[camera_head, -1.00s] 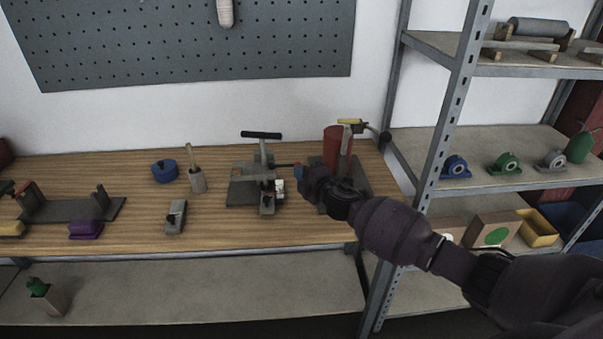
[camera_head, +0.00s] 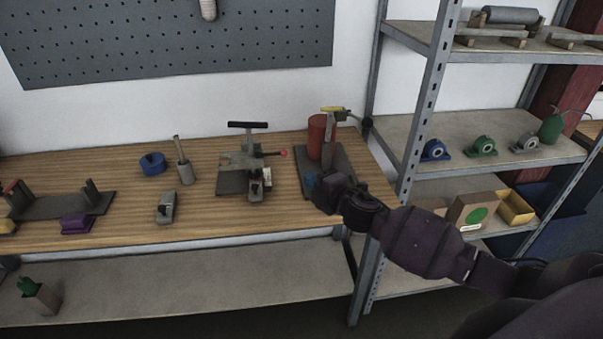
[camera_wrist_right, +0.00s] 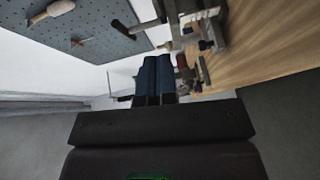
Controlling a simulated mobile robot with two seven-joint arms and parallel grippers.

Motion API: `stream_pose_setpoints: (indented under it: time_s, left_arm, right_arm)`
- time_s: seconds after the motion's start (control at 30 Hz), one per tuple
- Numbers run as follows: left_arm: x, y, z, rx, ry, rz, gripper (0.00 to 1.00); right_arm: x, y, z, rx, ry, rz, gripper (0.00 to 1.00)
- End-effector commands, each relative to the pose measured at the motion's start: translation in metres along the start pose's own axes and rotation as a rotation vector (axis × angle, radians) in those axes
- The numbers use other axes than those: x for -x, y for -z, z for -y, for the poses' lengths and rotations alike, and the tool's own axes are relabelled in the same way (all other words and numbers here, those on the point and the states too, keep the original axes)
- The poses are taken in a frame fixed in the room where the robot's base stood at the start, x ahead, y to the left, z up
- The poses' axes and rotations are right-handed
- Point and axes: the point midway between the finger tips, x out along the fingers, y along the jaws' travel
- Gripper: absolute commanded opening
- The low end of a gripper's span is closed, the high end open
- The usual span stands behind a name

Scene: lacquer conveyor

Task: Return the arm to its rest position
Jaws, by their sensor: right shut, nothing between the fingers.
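My right gripper (camera_head: 312,187) is at the end of the dark arm that comes in from the lower right. In the head view it is in front of the dark base plate of the red cylinder device (camera_head: 317,135), over the right end of the bench (camera_head: 120,225); whether it touches anything I cannot tell. In the right wrist view the blue fingers (camera_wrist_right: 154,78) are together with nothing between them. The clamp device (camera_head: 240,170) with a black handle stands to the left of the gripper. My left gripper is not in view.
A metal shelf (camera_head: 425,110) stands right of the bench, with blue, green and grey bearing blocks (camera_head: 482,146) on its middle board. A blue round part (camera_head: 152,163), a purple block (camera_head: 77,223) and a small grey block (camera_head: 167,207) lie on the bench. The bench's front middle is clear.

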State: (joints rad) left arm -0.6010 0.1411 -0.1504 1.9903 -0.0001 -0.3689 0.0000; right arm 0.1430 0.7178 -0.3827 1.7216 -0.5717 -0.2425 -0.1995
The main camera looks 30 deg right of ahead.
Motion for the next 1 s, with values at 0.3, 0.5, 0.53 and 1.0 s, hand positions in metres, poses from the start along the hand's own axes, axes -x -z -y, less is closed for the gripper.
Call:
stream_pose_setpoints:
  time_s: [0.3, 0.5, 0.53, 1.0]
  left_arm:
    - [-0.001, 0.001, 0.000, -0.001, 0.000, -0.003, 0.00]
    - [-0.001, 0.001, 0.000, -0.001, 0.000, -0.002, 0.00]
    - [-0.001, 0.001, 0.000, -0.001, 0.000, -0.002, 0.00]
    - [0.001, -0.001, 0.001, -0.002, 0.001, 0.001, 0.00]
  right_arm:
    - [0.003, -0.001, 0.000, -0.031, 0.003, 0.007, 0.00]
    - [0.004, 0.011, -0.009, -0.244, 0.003, 0.011, 0.00]
    - [0.006, 0.015, -0.008, -0.295, 0.005, 0.013, 0.00]
    - [0.106, 0.063, 0.095, -1.049, 0.132, 0.178, 0.00]
